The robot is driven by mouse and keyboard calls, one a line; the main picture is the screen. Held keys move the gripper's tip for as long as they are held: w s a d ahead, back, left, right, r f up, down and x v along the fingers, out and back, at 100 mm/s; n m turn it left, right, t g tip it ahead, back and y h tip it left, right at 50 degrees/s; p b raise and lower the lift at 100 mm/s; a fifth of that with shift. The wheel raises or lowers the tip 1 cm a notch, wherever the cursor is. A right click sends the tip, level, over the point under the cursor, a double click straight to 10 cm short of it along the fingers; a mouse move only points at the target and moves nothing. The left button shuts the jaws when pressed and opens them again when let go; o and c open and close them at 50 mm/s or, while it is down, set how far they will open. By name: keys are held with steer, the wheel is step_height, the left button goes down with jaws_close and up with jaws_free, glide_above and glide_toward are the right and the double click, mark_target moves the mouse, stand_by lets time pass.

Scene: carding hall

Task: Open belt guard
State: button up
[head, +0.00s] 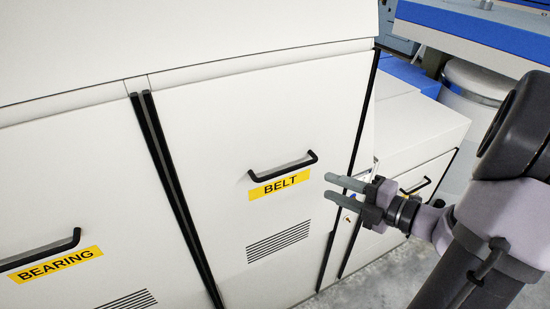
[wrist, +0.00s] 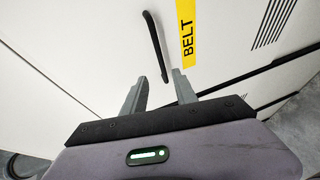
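The belt guard (head: 200,130) is a white panel with a yellow BELT label (head: 279,186) and a black bar handle (head: 284,166) just above the label. The panel looks closed, flush with its neighbours. My gripper (head: 330,186) is to the right of the handle, open and empty, its two grey fingers pointing left toward it. In the wrist view the handle (wrist: 155,45) lies ahead of and between the open fingers (wrist: 160,88), with the label (wrist: 187,35) beside it. The fingers appear apart from the handle.
To the left is another white panel with a BEARING label (head: 55,264) and its own black handle (head: 42,250). Vent slots (head: 278,242) lie below the BELT label. A lower white cabinet (head: 415,135) stands at right. Grey floor (head: 375,280) shows at lower right.

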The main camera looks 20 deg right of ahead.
mark_target(287, 169)
steer(key=b+x, duration=0.1)
steer(key=x, duration=1.3)
steer(key=shift+w+a+f, duration=0.1)
steer(key=shift+f, duration=0.1)
jaws_close()
stand_by(0.6)
